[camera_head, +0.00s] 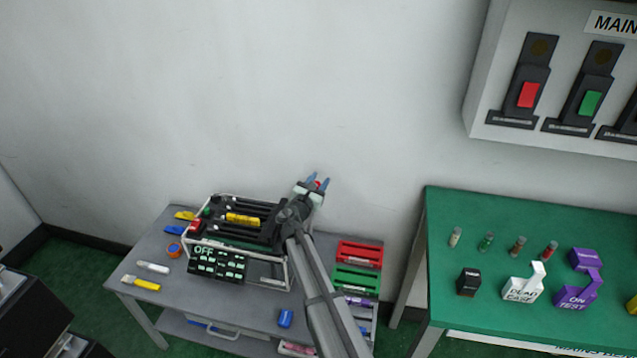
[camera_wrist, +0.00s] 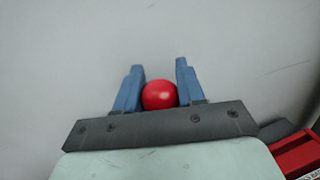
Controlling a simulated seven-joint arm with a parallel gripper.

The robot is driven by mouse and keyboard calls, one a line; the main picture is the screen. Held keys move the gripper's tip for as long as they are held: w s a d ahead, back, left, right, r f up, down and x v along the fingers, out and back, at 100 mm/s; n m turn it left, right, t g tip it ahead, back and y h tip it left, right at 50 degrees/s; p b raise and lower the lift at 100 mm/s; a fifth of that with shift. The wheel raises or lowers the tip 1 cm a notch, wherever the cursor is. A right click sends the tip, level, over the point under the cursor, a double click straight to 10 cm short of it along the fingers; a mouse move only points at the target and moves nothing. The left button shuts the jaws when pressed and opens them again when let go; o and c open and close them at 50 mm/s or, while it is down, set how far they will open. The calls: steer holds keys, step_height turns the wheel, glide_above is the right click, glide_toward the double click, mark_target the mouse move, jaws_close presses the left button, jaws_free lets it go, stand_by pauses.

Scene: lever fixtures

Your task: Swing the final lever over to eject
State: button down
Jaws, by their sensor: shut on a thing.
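My gripper (camera_head: 319,180) is at the back right of a black framed unit (camera_head: 240,220) on the grey table. Its blue fingers are closed on a red ball knob (camera_wrist: 159,95), which sits between them in the wrist view. Only a bit of the red knob shows in the head view. No shaft below the knob is visible, so I cannot tell how the lever lies. The unit has black bars on top with a yellow one (camera_head: 242,219) among them, and a front panel marked OFF (camera_head: 205,250). My arm covers the unit's right end.
Red and green racks (camera_head: 358,254) stand right of my arm. Markers (camera_head: 140,283) and a blue block (camera_head: 285,318) lie on the grey table. A green-topped table (camera_head: 440,210) with labelled blocks and a wall panel of switches (camera_head: 560,80) are at the right. A wall stands behind.

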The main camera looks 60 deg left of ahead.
steer(key=shift+d, duration=0.1)
steer(key=s+d+r+m+t+y, duration=0.2)
steer(key=s+d+t, duration=0.5)
steer(key=s+d, duration=0.6)
steer(key=shift+s+d+r+m+t+y, duration=0.3)
steer(key=shift+r+m+y, duration=0.15)
steer(key=shift+r, duration=0.7)
steer(key=c, duration=1)
jaws_free()
steer(key=shift+s, duration=0.1)
steer(key=shift+o, duration=1.4)
